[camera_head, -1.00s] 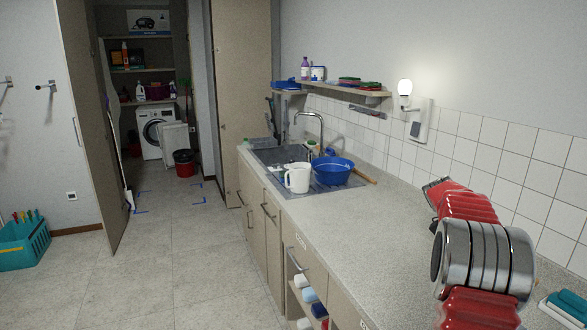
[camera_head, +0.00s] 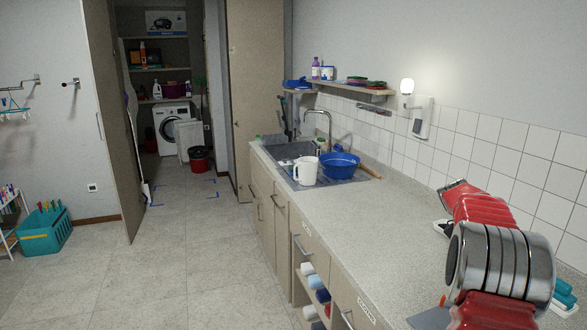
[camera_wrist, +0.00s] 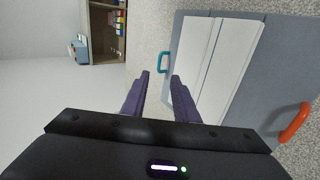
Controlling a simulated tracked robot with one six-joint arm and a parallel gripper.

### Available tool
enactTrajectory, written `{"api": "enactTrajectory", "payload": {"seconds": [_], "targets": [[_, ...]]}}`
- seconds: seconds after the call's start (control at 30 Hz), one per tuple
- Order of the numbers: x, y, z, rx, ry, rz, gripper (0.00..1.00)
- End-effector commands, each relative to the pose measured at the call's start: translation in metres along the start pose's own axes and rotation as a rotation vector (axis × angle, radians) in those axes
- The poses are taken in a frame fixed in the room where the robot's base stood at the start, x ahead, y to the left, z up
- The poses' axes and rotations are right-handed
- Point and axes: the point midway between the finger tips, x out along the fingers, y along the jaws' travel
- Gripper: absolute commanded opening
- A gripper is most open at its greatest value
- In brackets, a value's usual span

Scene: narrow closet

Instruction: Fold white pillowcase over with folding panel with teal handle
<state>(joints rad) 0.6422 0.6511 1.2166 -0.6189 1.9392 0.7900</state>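In the wrist view a grey folding board (camera_wrist: 270,85) lies on the speckled counter. The white pillowcase (camera_wrist: 215,60) lies on it as a pale strip with a lengthwise crease or edge. The teal handle (camera_wrist: 164,62) sticks out at the board's left edge, just beyond my fingertips. An orange handle (camera_wrist: 296,122) is at the right. My gripper (camera_wrist: 160,76) is open, its two purple fingers apart with nothing between them. The teal handle is a little ahead of the gap, apparently untouched. In the head view my arm hides most of the board; a grey corner (camera_head: 430,318) shows.
A white jug (camera_head: 306,171) and a blue basin (camera_head: 340,166) stand at the sink. A teal item (camera_head: 565,294) lies behind my arm at the right. The middle of the counter is clear. A teal crate (camera_head: 45,232) stands on the floor at left.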

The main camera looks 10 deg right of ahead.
Motion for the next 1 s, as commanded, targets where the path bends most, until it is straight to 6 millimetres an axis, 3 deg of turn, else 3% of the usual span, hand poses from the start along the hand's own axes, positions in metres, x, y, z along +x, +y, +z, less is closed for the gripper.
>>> {"api": "enactTrajectory", "payload": {"seconds": [0.17, 0.57, 0.77, 1.0], "targets": [[0.000, -0.004, -0.003, -0.044, 0.014, -0.015, 0.27], [0.021, -0.053, -0.002, -0.273, 0.062, -0.129, 0.27], [0.028, -0.069, 0.013, -0.388, 0.091, -0.202, 0.27], [0.023, -0.081, 0.052, -0.544, 0.169, -0.322, 0.27]]}}
